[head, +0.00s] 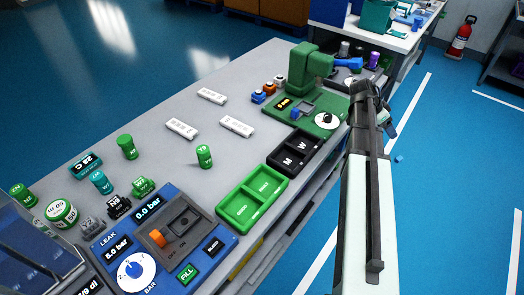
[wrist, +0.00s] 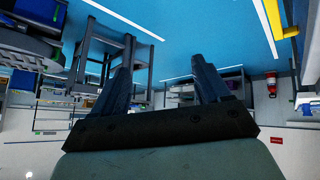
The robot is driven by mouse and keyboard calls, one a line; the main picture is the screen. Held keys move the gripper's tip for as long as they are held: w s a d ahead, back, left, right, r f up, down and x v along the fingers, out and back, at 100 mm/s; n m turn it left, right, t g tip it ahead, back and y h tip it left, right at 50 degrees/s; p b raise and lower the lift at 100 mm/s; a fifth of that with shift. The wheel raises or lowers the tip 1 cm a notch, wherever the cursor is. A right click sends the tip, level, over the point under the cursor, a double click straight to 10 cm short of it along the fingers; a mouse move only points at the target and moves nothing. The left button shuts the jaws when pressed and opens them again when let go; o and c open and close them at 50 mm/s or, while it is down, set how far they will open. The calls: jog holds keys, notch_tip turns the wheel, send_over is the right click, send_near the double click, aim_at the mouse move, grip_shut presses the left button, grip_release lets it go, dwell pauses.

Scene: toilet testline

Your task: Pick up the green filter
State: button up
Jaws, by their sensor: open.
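Several green parts stand on the grey table in the head view, and I cannot tell for sure which is the filter. One upright green cylinder with a pale label (head: 204,156) stands alone near the table's middle. A second green cylinder (head: 127,147) stands farther left. A third green cylinder (head: 23,195) is at the far left. My gripper (wrist: 160,70) is open, with its two dark fingers apart and nothing between them in the wrist view. In the head view my arm reaches past the table's right edge, away from the green parts. The wrist view shows none of them.
A green two-compartment tray (head: 252,201) and a black tray (head: 295,152) lie along the near edge. A blue leak-test panel (head: 160,240) is at the front and a green press station (head: 310,75) at the back. White blocks (head: 181,128) lie mid-table, with bare surface around them.

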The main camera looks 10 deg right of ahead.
jog(key=shift+n+t+y, duration=0.7)
jog(key=shift+y, duration=0.2)
jog(key=w+a+r, duration=0.1)
jog(key=a, duration=0.4)
jog(key=w+a, duration=0.2)
jog(key=a, duration=0.3)
jog(key=w+a+r, duration=0.1)
jog(key=w+a, duration=0.1)
jog(key=a, duration=0.4)
jog(key=shift+w+a+r, duration=0.1)
jog(key=shift+w+r, duration=0.15)
jog(key=shift+r, duration=0.05)
jog(key=a+r+n+y, duration=0.2)
jog(key=a+r+y, duration=0.1)
jog(key=a, duration=1.6)
jog(key=n+y, duration=0.3)
jog(key=n, duration=0.1)
send_near(201, 149)
jog(key=shift+w+g, duration=0.25)
jog(key=shift+g, duration=0.05)
notch_tip(201, 149, down, 8)
jog(key=shift+f, duration=0.15)
jog(key=shift+d+f, duration=0.15)
jog(key=shift+f, duration=1.15)
jog(key=shift+d+f, duration=0.15)
jog(key=shift+f, duration=1.2)
